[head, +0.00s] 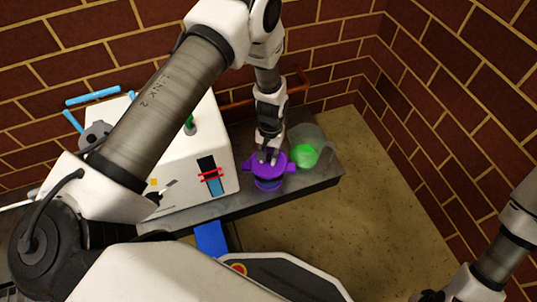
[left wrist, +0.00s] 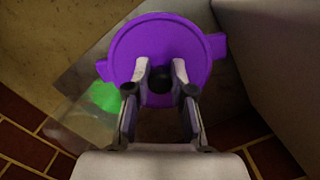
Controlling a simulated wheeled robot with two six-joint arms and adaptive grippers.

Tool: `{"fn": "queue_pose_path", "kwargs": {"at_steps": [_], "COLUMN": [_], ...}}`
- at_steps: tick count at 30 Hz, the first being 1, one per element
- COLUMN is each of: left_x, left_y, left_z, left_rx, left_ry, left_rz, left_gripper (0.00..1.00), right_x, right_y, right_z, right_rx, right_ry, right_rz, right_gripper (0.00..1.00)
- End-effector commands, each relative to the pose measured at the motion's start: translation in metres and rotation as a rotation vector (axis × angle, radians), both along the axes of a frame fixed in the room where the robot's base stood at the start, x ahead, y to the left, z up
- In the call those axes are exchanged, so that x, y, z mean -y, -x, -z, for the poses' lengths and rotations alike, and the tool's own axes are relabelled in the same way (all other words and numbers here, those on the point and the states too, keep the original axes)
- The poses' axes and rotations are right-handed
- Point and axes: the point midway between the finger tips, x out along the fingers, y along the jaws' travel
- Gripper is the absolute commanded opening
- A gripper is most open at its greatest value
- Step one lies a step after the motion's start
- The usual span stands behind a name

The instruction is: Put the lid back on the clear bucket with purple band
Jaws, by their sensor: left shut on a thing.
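The purple lid (head: 255,167), a round disc with side tabs and a dark knob, is in my left gripper (head: 267,157). The gripper's fingers are shut on the knob, as the left wrist view shows, with the lid (left wrist: 125,45) flat below them. Directly under the lid in the head view is the bucket with a purple band (head: 268,185), mostly hidden by the lid. I cannot tell whether lid and rim touch. My right gripper (head: 432,296) is cut off at the bottom right of the head view, and its fingers are unclear.
A clear bucket with green in it (head: 305,153) stands close to the right of the lid, and its green part shows in the left wrist view (left wrist: 104,97). A white box-shaped machine (head: 185,185) stands left. The grey bench (head: 325,175) ends just right; brick walls stand behind.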

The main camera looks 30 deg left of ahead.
Motion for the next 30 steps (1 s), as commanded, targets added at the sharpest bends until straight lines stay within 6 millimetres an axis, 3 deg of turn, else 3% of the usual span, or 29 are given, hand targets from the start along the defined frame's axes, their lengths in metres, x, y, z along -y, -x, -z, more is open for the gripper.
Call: {"fn": "queue_pose_path", "kwargs": {"at_steps": [30], "left_x": [0.0001], "left_y": [-0.0005], "left_z": [0.0006], "left_rx": [0.001], "left_ry": [0.000], "left_rz": [0.000], "left_gripper": [0.00], "right_x": [0.0000], "right_y": [0.0000], "right_z": [-0.0050], "right_rx": [0.000], "right_ry": [0.000], "right_rz": [0.000], "right_gripper": [0.00]}}
